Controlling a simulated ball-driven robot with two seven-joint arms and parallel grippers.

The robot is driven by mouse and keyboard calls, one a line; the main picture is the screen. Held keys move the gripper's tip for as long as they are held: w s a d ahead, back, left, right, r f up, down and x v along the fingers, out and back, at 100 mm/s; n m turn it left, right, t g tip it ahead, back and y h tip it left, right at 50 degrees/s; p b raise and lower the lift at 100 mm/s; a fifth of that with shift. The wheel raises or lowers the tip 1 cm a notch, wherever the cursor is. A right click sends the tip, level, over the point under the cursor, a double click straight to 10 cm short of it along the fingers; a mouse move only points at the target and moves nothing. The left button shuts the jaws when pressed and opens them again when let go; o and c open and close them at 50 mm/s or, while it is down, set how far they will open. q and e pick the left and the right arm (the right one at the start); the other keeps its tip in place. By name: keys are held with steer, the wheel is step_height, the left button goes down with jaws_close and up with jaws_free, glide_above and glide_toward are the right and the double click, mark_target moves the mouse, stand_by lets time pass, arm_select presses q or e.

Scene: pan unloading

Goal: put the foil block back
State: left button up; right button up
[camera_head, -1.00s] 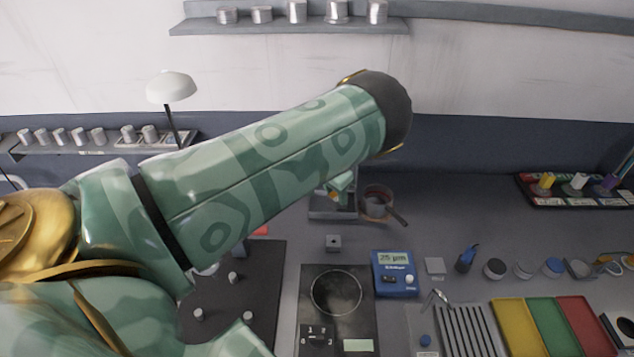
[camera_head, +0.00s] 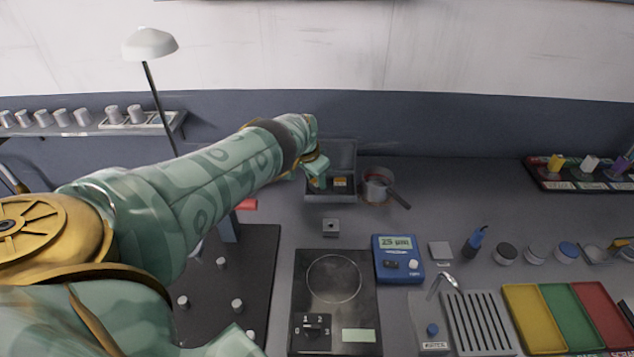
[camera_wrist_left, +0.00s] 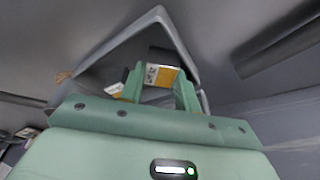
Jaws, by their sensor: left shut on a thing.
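My left gripper (camera_head: 319,178) is at the left part of an open grey case (camera_head: 330,198) near the back wall. In the left wrist view the two green fingers (camera_wrist_left: 160,92) are closed about a block with an orange and white label (camera_wrist_left: 161,75), which I take for the foil block. Its lower part is hidden by the gripper. An orange-and-dark block face also shows in the case in the head view (camera_head: 341,182); I cannot tell whether it is the same block. Another small white label (camera_wrist_left: 115,89) shows beside the left finger. My right gripper is not in view.
A small pan (camera_head: 376,189) with a dark handle stands just right of the case. In front are a small grey block (camera_head: 331,227), a hotplate (camera_head: 333,278) and a blue gauge (camera_head: 397,259) reading 25 µm. A lamp (camera_head: 149,44) stands left. Bench right of the pan is clear.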

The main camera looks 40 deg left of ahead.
mark_target(313, 183)
arm_select(q)
steer(key=shift+r, duration=0.15)
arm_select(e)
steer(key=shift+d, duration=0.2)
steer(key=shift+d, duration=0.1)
arm_select(q)
steer(key=shift+f, duration=0.25)
steer(key=o, duration=0.7)
steer(key=shift+r, duration=0.1)
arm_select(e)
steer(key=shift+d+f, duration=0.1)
arm_select(q)
steer(key=shift+r+p, duration=0.35)
steer(key=shift+r, duration=0.1)
steer(key=p+v, duration=0.4)
steer(key=v, duration=0.1)
steer(key=shift+d+r, duration=0.1)
steer(key=shift+r, duration=0.25)
steer(key=shift+s+p+v, duration=0.2)
steer(key=shift+p+v, duration=0.75)
steer(key=shift+v, duration=1.9)
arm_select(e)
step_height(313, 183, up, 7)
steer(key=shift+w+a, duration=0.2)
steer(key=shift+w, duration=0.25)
